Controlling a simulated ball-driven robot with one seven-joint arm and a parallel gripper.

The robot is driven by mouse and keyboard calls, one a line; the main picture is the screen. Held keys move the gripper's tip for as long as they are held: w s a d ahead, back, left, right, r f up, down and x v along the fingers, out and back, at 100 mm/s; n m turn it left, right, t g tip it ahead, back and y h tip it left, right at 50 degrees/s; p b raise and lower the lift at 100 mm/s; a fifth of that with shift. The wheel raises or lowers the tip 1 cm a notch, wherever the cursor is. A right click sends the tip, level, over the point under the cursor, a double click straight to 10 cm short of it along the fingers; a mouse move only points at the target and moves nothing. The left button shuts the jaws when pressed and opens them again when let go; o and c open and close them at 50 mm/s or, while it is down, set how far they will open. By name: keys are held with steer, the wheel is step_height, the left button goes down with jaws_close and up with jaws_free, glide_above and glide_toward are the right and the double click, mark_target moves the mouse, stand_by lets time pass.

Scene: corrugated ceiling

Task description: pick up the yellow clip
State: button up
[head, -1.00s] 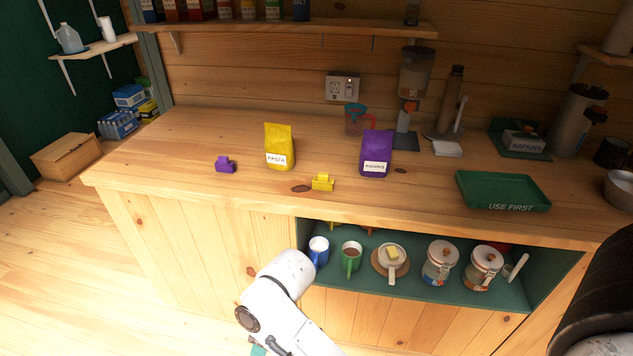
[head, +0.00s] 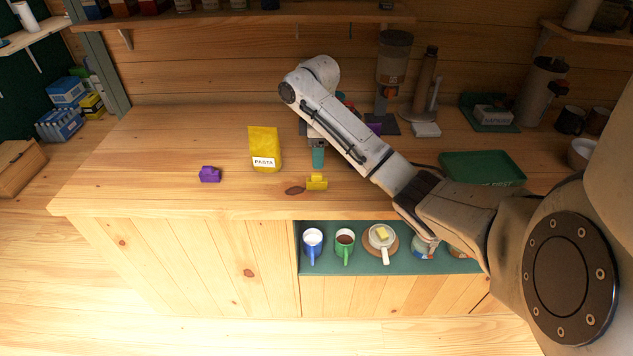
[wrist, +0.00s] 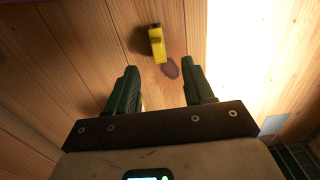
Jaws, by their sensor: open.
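The yellow clip (head: 317,182) lies on the wooden counter near its front edge, beside a dark knot. In the wrist view the yellow clip (wrist: 157,44) is beyond the fingertips, roughly centred between them. My gripper (head: 318,158) points down above the counter, just behind and above the clip in the head view. In the wrist view my gripper (wrist: 160,82) has its two green fingers apart with nothing between them. The clip is fully visible and apart from the fingers.
A yellow pasta bag (head: 265,149) stands left of my gripper, with a purple clip (head: 210,174) further left. My arm mostly hides the purple bag. A green tray (head: 483,167) is at the right. Mugs, including a green one (head: 344,243), stand on the shelf below.

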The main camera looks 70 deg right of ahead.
mark_target(317, 174)
step_height(317, 174, down, 4)
steer(key=shift+r+b, duration=0.2)
steer(key=shift+b, duration=0.35)
steer(key=shift+w+d+f+p, duration=0.15)
steer(key=shift+f+p, duration=0.55)
steer(key=shift+f, duration=1.9)
jaws_close()
